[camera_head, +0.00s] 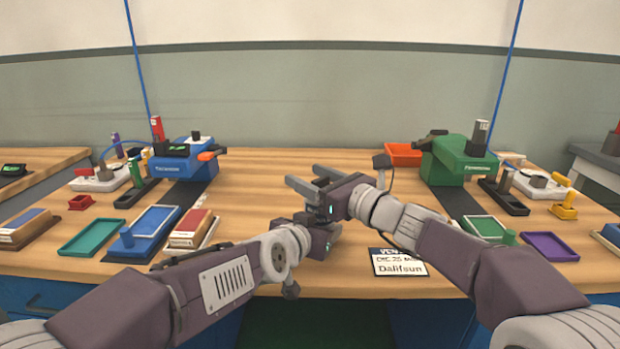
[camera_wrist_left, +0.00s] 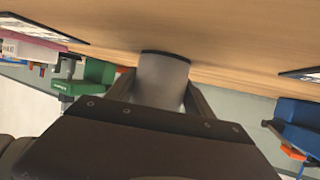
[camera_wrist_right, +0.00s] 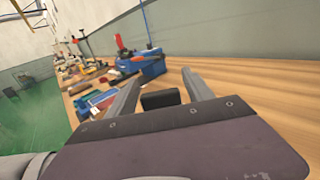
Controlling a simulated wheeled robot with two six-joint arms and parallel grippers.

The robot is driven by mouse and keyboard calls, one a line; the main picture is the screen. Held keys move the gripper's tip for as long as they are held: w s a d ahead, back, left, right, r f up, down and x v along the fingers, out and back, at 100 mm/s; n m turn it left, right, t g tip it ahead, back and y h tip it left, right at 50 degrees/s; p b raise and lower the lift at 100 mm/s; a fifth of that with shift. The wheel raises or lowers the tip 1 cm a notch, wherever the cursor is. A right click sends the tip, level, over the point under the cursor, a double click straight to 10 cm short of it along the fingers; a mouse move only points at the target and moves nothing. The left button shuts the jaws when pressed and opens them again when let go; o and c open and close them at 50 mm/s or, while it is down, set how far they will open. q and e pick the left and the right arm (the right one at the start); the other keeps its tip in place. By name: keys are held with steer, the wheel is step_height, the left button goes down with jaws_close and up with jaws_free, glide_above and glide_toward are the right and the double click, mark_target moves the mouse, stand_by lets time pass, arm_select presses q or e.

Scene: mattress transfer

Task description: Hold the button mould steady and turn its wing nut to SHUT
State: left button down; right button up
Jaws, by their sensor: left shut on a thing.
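My left gripper (camera_head: 322,238) is low in the middle of the head view, over the bench; its fingertips are hidden behind my right gripper. In the left wrist view its fingers (camera_wrist_left: 160,88) are shut on a grey, smooth-sided body with a dark rim, seemingly the button mould (camera_wrist_left: 162,78). My right gripper (camera_head: 302,175) is just above and beyond it, its fingers pointing left and apart. In the right wrist view a small dark block (camera_wrist_right: 160,99) sits between the open fingers (camera_wrist_right: 161,77), with gaps on both sides. I cannot tell whether it is the wing nut. No SHUT mark is legible.
A blue press (camera_head: 185,165) stands back left and a green press (camera_head: 460,163) back right. A card (camera_head: 398,262) lies right of the grippers. Trays, including a green one (camera_head: 92,236) and a purple one (camera_head: 550,247), lie at both sides.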

steer(key=v, duration=1.2)
steer(key=shift+w+r, duration=0.1)
steer(key=x, duration=1.2)
steer(key=shift+r, duration=0.15)
